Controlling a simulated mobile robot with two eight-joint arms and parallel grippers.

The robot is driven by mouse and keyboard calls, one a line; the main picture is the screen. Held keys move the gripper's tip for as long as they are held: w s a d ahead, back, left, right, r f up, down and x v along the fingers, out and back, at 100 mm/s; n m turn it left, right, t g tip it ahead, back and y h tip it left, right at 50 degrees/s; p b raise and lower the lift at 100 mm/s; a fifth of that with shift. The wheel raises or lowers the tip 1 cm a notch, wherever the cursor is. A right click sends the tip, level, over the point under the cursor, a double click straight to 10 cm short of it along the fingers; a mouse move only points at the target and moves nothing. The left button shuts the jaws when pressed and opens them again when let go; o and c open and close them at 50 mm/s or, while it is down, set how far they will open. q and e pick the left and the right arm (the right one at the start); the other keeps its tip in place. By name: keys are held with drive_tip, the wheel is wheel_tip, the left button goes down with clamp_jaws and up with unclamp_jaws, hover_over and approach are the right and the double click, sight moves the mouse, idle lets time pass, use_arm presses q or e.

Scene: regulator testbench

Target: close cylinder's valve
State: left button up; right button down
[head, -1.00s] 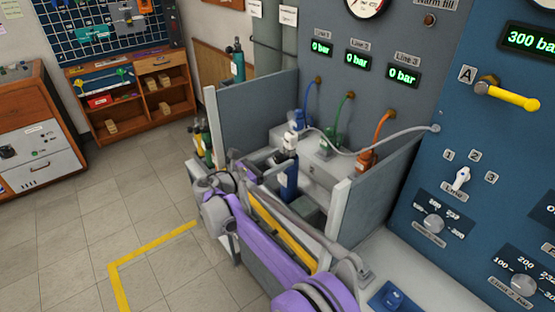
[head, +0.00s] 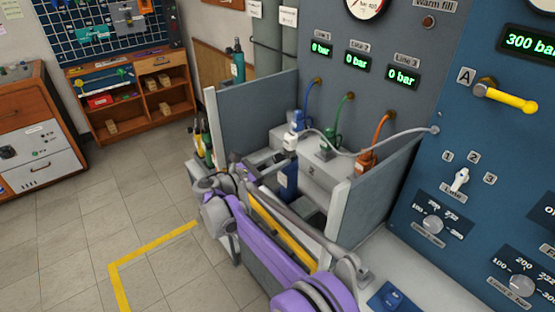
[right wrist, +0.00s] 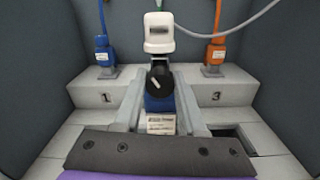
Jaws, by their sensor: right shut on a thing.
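The cylinder (head: 288,183) is dark blue and stands upright in the grey bay below the gas lines. In the right wrist view the blue cylinder (right wrist: 160,104) has a white label, and its round black valve knob (right wrist: 159,76) faces me. A white fitting (right wrist: 158,32) sits above the knob. My right gripper (right wrist: 159,79) is shut on the valve knob, with a grey finger on each side. In the head view my right gripper (head: 274,166) reaches in from the left, and its tips are small there. My left gripper is not in view.
Grey side panels (head: 258,108) enclose the bay. Blue, green and orange hoses (head: 382,128) and a pale hose hang close behind the cylinder. The displays for Lines 1 to 3 read 0 bar. A yellow lever (head: 512,98) is on the blue panel. The floor at left is clear.

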drive_tip(key=m+p, duration=0.1)
drive_tip(key=m, duration=0.4)
drive_tip(key=shift+m+p, duration=0.3)
drive_tip(key=shift+m, duration=0.1)
idle(0.3)
drive_tip(key=shift+c, duration=2.4)
unclamp_jaws()
drive_tip(key=shift+a, duration=0.15)
drive_tip(key=v, duration=1)
drive_tip(key=shift+s+a, duration=0.2)
